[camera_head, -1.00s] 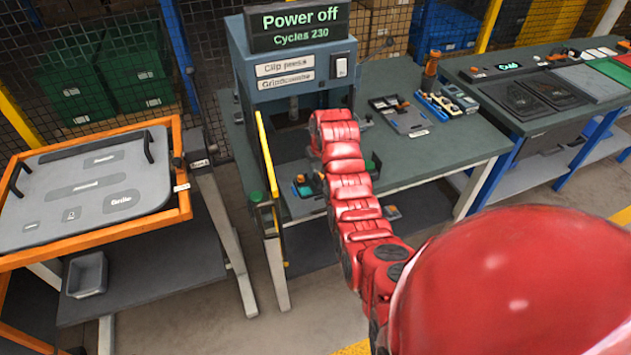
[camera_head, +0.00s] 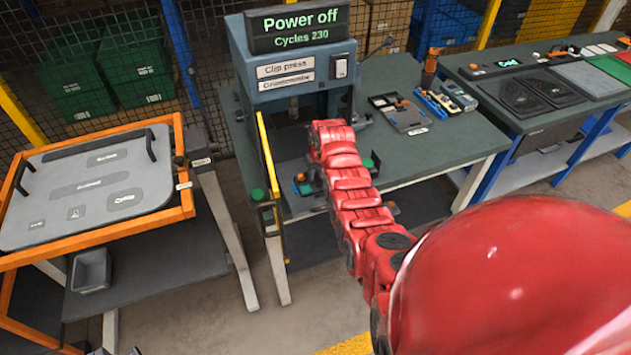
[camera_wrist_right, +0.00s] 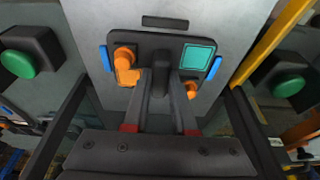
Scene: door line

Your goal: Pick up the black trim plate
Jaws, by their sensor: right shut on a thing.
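In the right wrist view, a black plate (camera_wrist_right: 206,72) lies at the press, with blue pieces at its ends, orange parts and a teal square on it. I take it to be the trim plate. My right gripper (camera_wrist_right: 161,74) is shut on a dark upright piece in its middle. Where that piece joins the plate is hidden by the fingers. The clip press (camera_head: 300,75) reads "Power off" and "Cycles 230". My left gripper is not in view.
Green buttons (camera_wrist_right: 18,64) (camera_wrist_right: 290,84) flank the press front. A yellow guard (camera_head: 268,165) stands at its left. Right of my arm, the green table (camera_head: 450,135) holds a grey tray and small tools. An orange-framed cart (camera_head: 188,200) stands at the left, with open floor between.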

